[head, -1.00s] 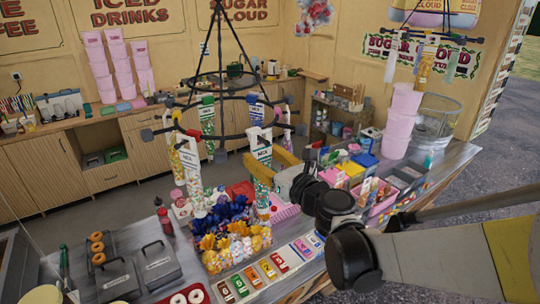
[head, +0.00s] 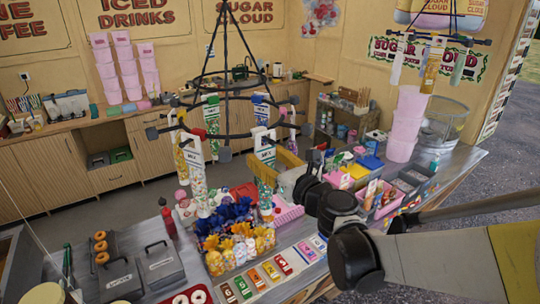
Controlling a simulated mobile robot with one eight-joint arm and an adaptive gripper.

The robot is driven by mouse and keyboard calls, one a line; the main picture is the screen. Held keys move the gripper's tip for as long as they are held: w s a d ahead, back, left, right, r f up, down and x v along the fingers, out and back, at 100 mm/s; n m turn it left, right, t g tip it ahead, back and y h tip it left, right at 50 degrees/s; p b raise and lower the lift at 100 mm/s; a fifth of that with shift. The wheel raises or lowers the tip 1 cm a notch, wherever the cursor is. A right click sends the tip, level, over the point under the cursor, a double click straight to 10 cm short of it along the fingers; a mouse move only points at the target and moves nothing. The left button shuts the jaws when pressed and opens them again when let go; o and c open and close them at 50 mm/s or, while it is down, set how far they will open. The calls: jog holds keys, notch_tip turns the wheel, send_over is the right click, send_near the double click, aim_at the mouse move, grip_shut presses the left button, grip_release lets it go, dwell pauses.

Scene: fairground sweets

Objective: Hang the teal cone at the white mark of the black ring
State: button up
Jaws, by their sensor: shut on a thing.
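The black ring (head: 222,136) hangs on dark rods above the counter, with several sweet cones with white printed headers around it. A cone with teal-green sweets (head: 265,189) hangs upright at the ring's near right side; I take it as the teal cone. I cannot make out the white mark clearly.
Close by on the ring are a cone with a red top (head: 194,165) and a blue-topped one (head: 259,110). Below stand blue and yellow wrapped sweets (head: 238,240) and coloured cards (head: 270,270). Pink tubs (head: 405,125) stand at right. A smaller hanging rack (head: 432,40) is behind.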

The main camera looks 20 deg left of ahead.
jog(key=o, duration=1.1)
jog(key=shift+o, duration=0.3)
jog(key=v, duration=1)
